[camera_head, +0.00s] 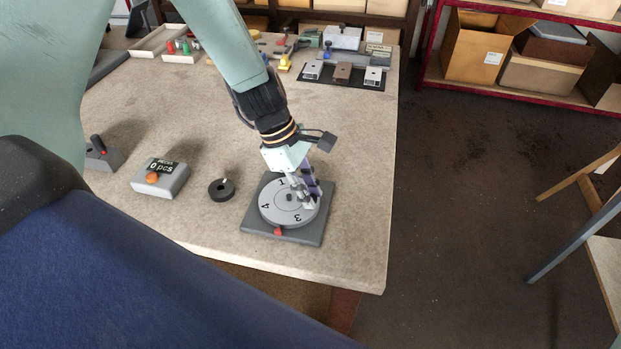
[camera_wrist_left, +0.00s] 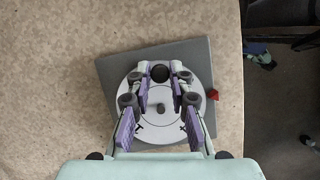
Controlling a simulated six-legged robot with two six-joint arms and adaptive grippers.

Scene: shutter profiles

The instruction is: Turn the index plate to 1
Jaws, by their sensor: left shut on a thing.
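The index plate (camera_head: 270,214) is a light grey disc with dark numerals and a small dark centre post. It sits on a dark grey square base (camera_head: 255,226) near the table's front right corner. A red pointer (camera_head: 278,231) at the front edge lies between the 4 and the 3. The 1 is on the far side; the right side is partly hidden by my gripper. My left gripper (camera_head: 309,202) reaches down over the disc's right part. In the left wrist view its fingers (camera_wrist_left: 160,80) close on a dark round knob (camera_wrist_left: 160,72) near the disc's rim.
A black ring (camera_head: 221,190), a grey counter box (camera_head: 160,179) reading 0 pcs and a lever box (camera_head: 103,155) stand to the left. A black mat (camera_head: 341,83) with several blocks lies farther back. The table's right edge is close to the base.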

